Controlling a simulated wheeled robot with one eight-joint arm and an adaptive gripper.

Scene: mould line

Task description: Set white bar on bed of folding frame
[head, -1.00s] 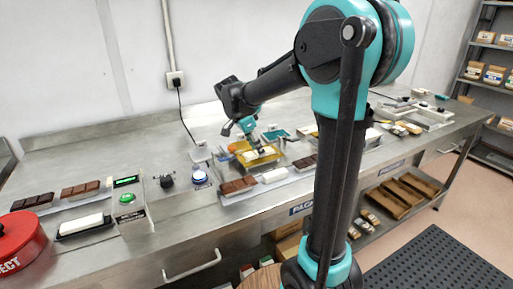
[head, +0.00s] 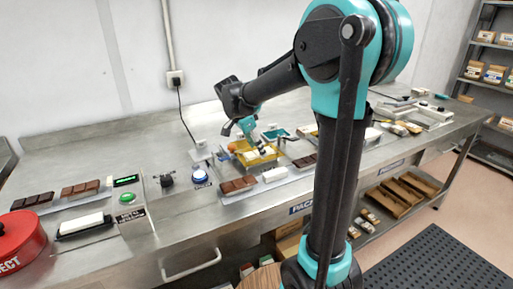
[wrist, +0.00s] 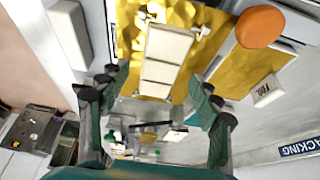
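A white segmented bar (wrist: 166,58) lies on gold foil (wrist: 262,72) in the wrist view. In the head view the yellow foil (head: 243,147) sits on the folding frame in mid-bench, with pale pieces on it under my gripper. My gripper (wrist: 155,78) has its fingers spread wide, one on each side of the bar's near end. Gaps show between the fingers and the bar. In the head view my gripper (head: 250,133) hangs over the foil, and its fingertips are too small to make out. Most of the frame's bed is hidden by the foil.
Brown bars (head: 238,184) and another white bar (head: 275,174) lie along a strip in front. A blue button (head: 200,176), a black knob (head: 167,180) and a green button (head: 127,198) stand to the left.

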